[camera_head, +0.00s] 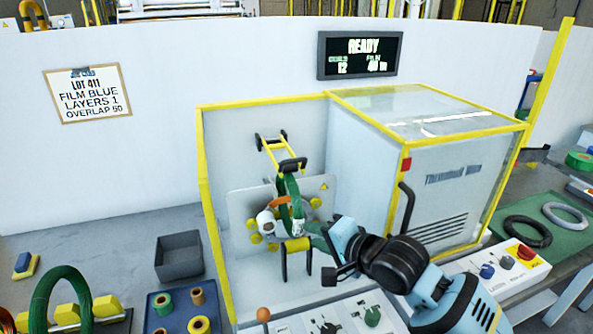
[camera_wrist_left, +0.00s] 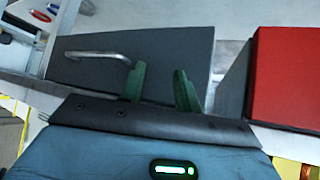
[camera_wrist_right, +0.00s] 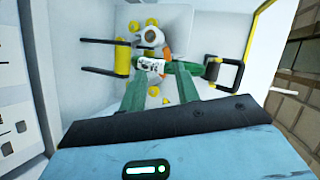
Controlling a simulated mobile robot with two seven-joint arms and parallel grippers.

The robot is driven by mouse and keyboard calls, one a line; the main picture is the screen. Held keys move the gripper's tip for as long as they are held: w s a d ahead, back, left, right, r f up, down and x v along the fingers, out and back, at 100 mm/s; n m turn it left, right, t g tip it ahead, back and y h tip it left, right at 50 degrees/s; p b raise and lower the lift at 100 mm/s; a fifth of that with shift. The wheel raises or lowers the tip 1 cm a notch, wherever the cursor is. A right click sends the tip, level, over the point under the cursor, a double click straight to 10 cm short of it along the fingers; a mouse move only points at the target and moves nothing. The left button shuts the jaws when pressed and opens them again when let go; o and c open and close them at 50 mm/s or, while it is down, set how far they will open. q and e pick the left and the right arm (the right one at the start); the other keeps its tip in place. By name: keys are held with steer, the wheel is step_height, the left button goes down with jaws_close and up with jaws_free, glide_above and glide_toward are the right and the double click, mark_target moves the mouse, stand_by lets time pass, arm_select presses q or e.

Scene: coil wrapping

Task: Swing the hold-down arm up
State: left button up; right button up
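A yellow arm with a black roller at its end (camera_head: 280,150) reaches from the back panel to the top of a green coil (camera_head: 291,205); I take it for the hold-down arm. It looks lowered, its roller at the coil's top edge. In the right wrist view the black roller (camera_wrist_right: 213,70) is at the right end of the coil. My right gripper (camera_head: 318,234) is in front of the coil, to its right and lower than the arm. Its green fingers (camera_wrist_right: 161,78) are apart, with the coil just beyond; contact is unclear. My left gripper (camera_wrist_left: 160,72) is open and empty, outside the head view.
A yellow roller on black brackets (camera_head: 297,245) sits below the coil. A yellow-edged enclosure with a black handle (camera_head: 405,207) stands to the right. A control panel (camera_head: 340,318) lies in front. The left wrist view shows a dark grey box (camera_wrist_left: 80,70) and a red block (camera_wrist_left: 290,75).

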mark_target(297, 161)
steer(key=w+r+m+t+y, duration=0.1)
steer(key=w+r+m, duration=0.15)
steer(key=r, duration=0.35)
steer(key=w+r+m+t, duration=0.1)
steer(key=w+r, duration=0.3)
steer(key=r, duration=0.2)
steer(key=shift+b+x, duration=0.5)
steer(key=shift+x, duration=3.35)
steer(key=shift+w+d+r, duration=0.1)
steer(key=shift+w+d, duration=0.05)
jaws_close()
